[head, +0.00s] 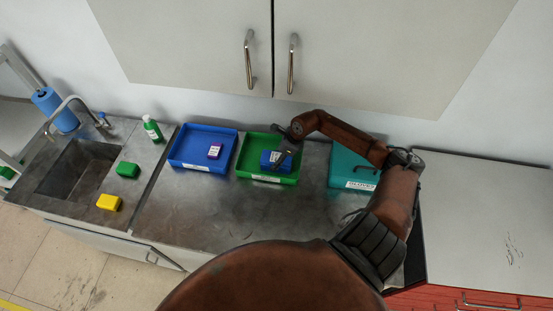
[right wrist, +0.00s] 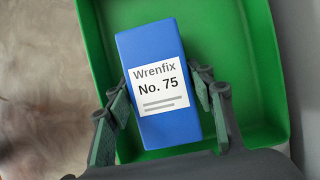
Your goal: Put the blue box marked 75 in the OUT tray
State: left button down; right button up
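The blue box (right wrist: 160,110), its white label reading "Wrenfix No. 75", is in the green tray (right wrist: 262,60) in the right wrist view. In the head view the blue box (head: 269,157) sits in the middle green tray (head: 250,176). My right gripper (head: 283,158) reaches down into that tray from the right. In the right wrist view its two fingertips (right wrist: 158,78) press close against both long sides of the box, with no clear gap. My left gripper is not in view.
A teal tray (head: 340,163) stands to the right, partly behind my arm. A green bottle (head: 152,130), green block (head: 128,170) and yellow block (head: 108,202) are near the sink. The front counter is clear.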

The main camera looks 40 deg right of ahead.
jog(key=o, duration=0.3)
jog(key=shift+r, duration=0.2)
jog(key=b+v, duration=0.2)
jog(key=v, duration=0.8)
jog(key=shift+s+d+r, duration=0.2)
jog(key=shift+r, duration=0.1)
jog(key=shift+s+r, duration=0.15)
jog(key=shift+r, duration=0.4)
